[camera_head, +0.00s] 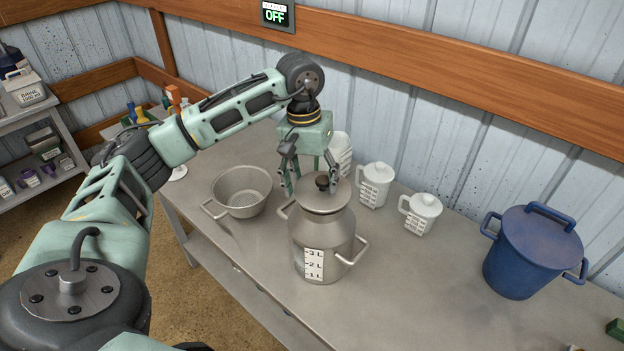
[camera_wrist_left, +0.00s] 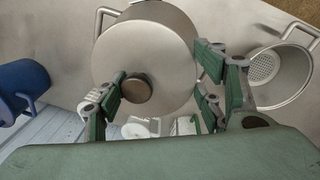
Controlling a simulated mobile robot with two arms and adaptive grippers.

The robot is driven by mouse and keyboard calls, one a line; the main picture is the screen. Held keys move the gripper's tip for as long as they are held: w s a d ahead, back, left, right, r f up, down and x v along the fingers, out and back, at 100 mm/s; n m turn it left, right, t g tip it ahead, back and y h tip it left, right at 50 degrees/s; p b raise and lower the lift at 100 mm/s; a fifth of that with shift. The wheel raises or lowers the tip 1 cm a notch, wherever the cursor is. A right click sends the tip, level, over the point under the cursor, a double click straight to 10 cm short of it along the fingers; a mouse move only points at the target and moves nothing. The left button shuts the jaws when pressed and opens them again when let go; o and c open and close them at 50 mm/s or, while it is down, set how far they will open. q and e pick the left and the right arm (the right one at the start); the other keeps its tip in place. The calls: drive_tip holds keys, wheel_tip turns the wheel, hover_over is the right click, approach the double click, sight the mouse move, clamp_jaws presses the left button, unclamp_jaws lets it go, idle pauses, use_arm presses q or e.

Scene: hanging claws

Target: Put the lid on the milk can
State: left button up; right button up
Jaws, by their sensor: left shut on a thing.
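The milk can (camera_head: 335,238) is a grey metal can with two side handles and a litre scale, upright on the table. Its round grey lid (camera_head: 322,200) with a dark knob (camera_head: 322,182) is over the can's mouth; I cannot tell if it is fully seated. My left gripper (camera_head: 311,187) points down and is shut on the lid. In the left wrist view, one finger is beside the knob (camera_wrist_left: 137,88) and the others are at the rim of the lid (camera_wrist_left: 150,45). The lid hides the can's mouth. My right gripper is not in view.
A metal strainer pot (camera_head: 242,190) stands left of the can. White measuring jugs (camera_head: 375,184) (camera_head: 420,213) stand behind and right. A blue lidded pot (camera_head: 528,255) is at the far right. A wall (camera_head: 440,130) runs behind.

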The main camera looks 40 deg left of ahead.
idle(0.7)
use_arm(q)
drive_tip(key=shift+f+b, duration=0.8)
drive_tip(key=shift+b, duration=0.15)
drive_tip(key=o, duration=1.6)
drive_tip(key=shift+r, duration=0.1)
wheel_tip(320, 180, up, 12)
drive_tip(key=a, duration=0.1)
drive_tip(key=shift+s, duration=0.2)
